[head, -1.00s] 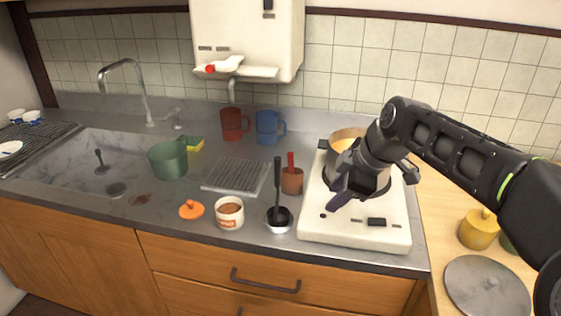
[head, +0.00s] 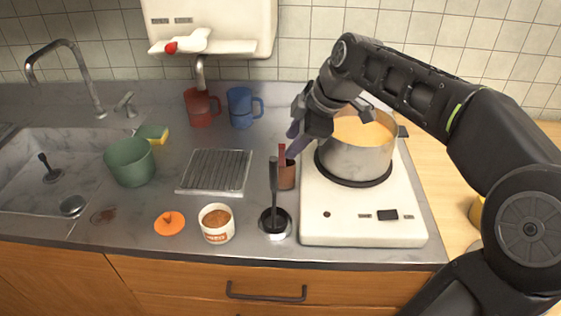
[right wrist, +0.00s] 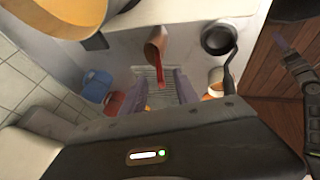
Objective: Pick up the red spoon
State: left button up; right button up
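My right gripper (head: 294,143) is above and beside the spoon at the pot's left side. In the right wrist view its two fingers (right wrist: 163,88) are apart, with the spoon seen between them and no grip on it. A dark jointed part at that view's right edge looks like my left arm and gripper (right wrist: 287,48); its fingers are unclear.
A pot of orange soup (head: 357,145) stands on the white stove (head: 350,225) just right of my right gripper. A white tub (head: 217,224), orange lid (head: 169,223) and drain rack (head: 215,172) lie left.

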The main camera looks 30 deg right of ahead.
aim_at(282, 163)
jog(key=shift+x, duration=1.3)
jog(key=x, duration=0.5)
jog(key=shift+d+f+p, duration=0.15)
jog(key=shift+f+p, duration=0.05)
jog(key=shift+p, duration=0.15)
jog(key=shift+c, duration=0.2)
grip_shut()
